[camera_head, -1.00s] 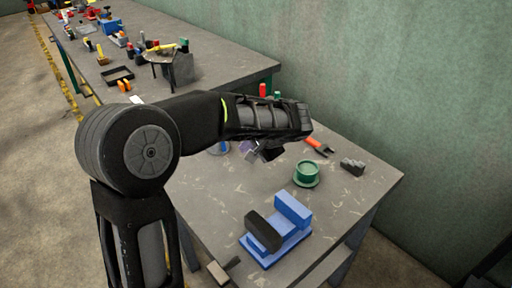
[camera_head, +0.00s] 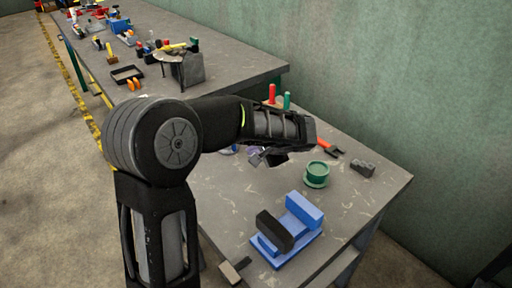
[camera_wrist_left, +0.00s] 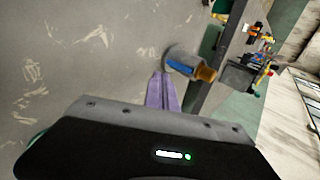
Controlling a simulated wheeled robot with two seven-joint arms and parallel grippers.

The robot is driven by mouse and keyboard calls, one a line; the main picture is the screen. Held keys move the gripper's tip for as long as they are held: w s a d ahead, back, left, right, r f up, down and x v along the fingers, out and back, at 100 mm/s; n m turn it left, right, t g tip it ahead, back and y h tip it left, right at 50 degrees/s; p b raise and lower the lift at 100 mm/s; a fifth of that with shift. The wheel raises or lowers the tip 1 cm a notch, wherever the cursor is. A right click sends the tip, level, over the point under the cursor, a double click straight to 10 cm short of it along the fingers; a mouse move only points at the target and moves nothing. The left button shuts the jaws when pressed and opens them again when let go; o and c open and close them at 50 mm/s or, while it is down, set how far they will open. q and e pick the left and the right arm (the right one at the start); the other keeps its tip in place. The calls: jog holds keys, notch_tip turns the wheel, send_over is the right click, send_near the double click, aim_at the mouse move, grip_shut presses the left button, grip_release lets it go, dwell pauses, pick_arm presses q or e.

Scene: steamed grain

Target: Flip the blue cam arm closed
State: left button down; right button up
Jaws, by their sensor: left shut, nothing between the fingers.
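My left gripper (camera_head: 268,157) is above the near table, to the left of the green cup, its fingers pointing down. In the left wrist view its purple-tinted fingers (camera_wrist_left: 163,92) are together with nothing between them. Just beyond the tips, a grey cylinder (camera_wrist_left: 178,56) with an orange-brown end lies near the table edge. A blue strip on it (camera_wrist_left: 180,67) looks like the blue cam arm; how far it is swung is too small to tell. In the head view, a bit of blue (camera_head: 229,150) shows just below my forearm, mostly hidden. My right gripper is not in view.
A blue fixture (camera_head: 290,238) with a dark block stands at the table's front. A green cup (camera_head: 317,172), a grey block (camera_head: 362,168) and an orange-handled tool (camera_head: 328,146) lie to the right. The table between gripper and fixture is clear. A green wall is behind.

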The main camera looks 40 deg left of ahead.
aim_at(234, 147)
pick_arm(q)
jog(key=x, duration=0.5)
jog(key=shift+a+f, duration=0.15)
jog(key=shift+a, duration=0.05)
jog(key=shift+w+a+f+p, duration=0.2)
jog(key=shift+w+a+p, duration=0.1)
jog(key=shift+a, duration=0.35)
jog(key=shift+w+a+f+p, duration=0.25)
jog(key=shift+w+a, duration=0.05)
jog(key=shift+a, duration=0.4)
jog(key=shift+w+a+f+p, duration=0.2)
jog(key=shift+w+a+p, duration=0.1)
jog(key=shift+a, duration=0.35)
jog(key=f+y+b, duration=0.1)
jog(key=b, duration=0.4)
jog(key=a+t+b, duration=0.1)
jog(key=b, duration=0.4)
jog(key=shift+w+f+y, duration=0.25)
jog(key=shift+f+y, duration=0.1)
jog(key=shift+y, duration=0.05)
jog(key=shift+a+r+b, duration=0.15)
jog(key=shift+r+b, duration=0.15)
jog(key=shift+b, duration=0.3)
jog(key=shift+r+y, duration=0.15)
jog(key=shift+y, duration=0.15)
jog(key=shift+r, duration=0.15)
jog(key=shift+r+p, duration=0.45)
jog(key=shift+r, duration=0.25)
